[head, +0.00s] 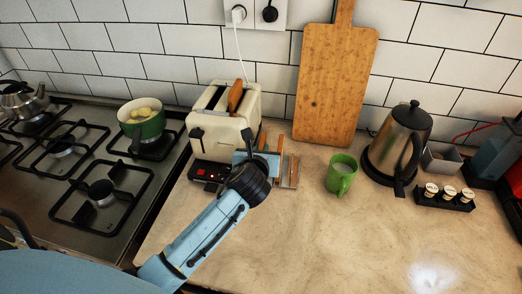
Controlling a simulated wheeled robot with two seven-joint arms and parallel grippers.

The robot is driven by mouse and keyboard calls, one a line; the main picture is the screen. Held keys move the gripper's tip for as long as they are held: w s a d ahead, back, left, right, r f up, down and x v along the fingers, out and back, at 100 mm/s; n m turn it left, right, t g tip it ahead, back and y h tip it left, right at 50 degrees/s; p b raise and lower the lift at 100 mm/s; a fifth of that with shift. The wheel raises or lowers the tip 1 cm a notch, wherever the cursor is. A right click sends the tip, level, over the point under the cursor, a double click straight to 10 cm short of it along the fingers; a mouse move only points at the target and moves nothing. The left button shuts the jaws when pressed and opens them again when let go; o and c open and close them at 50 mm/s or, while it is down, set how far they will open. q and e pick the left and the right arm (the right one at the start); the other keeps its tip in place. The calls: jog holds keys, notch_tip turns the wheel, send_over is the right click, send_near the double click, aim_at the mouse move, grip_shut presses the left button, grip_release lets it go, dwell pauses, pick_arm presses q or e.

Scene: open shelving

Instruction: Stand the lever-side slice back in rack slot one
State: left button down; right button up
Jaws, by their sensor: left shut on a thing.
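The cream toaster (220,130) stands at the back of the counter against the tiles. A brown slice (235,97) stands up out of one of its slots; the other slot shows dark. My left gripper (264,144) is in front of the toaster's right side, at the rack, and is shut on a brown slice (263,140), seen nearly edge-on between its fingers. The rack (292,175) is low on the counter just right of the gripper and is partly hidden by it. I cannot tell whether the held slice touches the rack. My right gripper is out of view.
A green mug (341,174) stands right of the rack. A cutting board (334,85) leans on the wall behind. A kettle (399,140) and small jars (449,193) are farther right. The stove (90,165) with a green pot (142,122) is left. The front counter is clear.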

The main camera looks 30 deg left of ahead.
pick_arm(q)
jog(key=shift+f, duration=0.1)
jog(key=c, duration=1.5)
grip_release()
jog(key=p+v, duration=0.2)
jog(key=v, duration=1)
